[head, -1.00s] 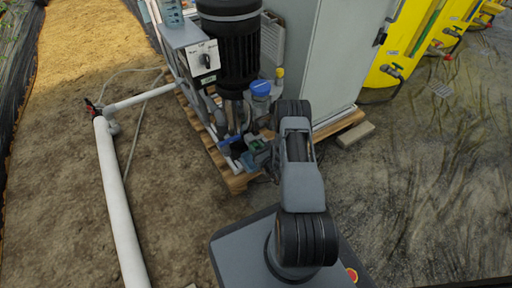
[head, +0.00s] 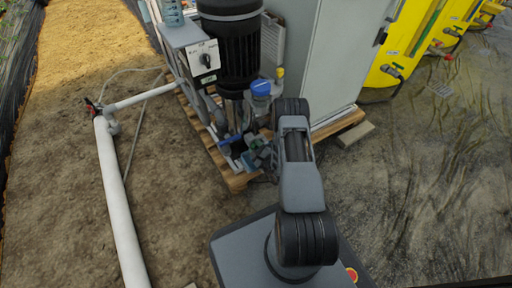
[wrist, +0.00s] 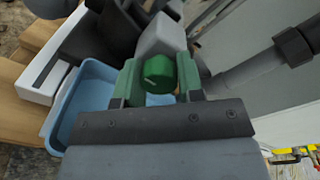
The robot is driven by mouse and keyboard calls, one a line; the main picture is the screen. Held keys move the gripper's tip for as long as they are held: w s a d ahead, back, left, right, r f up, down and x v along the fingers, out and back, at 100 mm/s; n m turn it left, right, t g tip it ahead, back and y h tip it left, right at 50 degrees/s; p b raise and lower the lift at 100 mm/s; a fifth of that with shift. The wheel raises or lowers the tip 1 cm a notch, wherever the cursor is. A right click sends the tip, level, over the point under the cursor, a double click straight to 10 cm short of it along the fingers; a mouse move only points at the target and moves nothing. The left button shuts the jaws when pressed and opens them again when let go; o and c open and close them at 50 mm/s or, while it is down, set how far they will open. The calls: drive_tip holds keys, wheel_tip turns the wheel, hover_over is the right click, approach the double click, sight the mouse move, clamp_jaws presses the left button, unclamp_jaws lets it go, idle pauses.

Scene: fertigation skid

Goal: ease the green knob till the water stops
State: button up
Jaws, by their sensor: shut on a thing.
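The green knob (wrist: 160,72) is round and sits between the two green-padded fingers of my gripper (wrist: 158,80) in the wrist view. My gripper is shut on the knob from its left and right sides. In the head view my gripper (head: 256,156) is low at the front of the pump skid, and the knob is too small there to make out surely. A light blue tray (wrist: 62,112) lies below and left of the knob in the wrist view. I cannot make out any running water in either view.
A black motor (head: 230,55) and a grey cabinet (head: 325,50) stand on a wooden pallet (head: 236,181) around my gripper. A blue-capped filter bowl (head: 261,90) is close above it. A white pipe (head: 118,200) runs along the ground at left, with open soil between.

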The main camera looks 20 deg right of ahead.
drive_tip(key=shift+n, duration=0.6)
drive_tip(key=o, duration=0.9)
drive_tip(key=shift+o, duration=0.2)
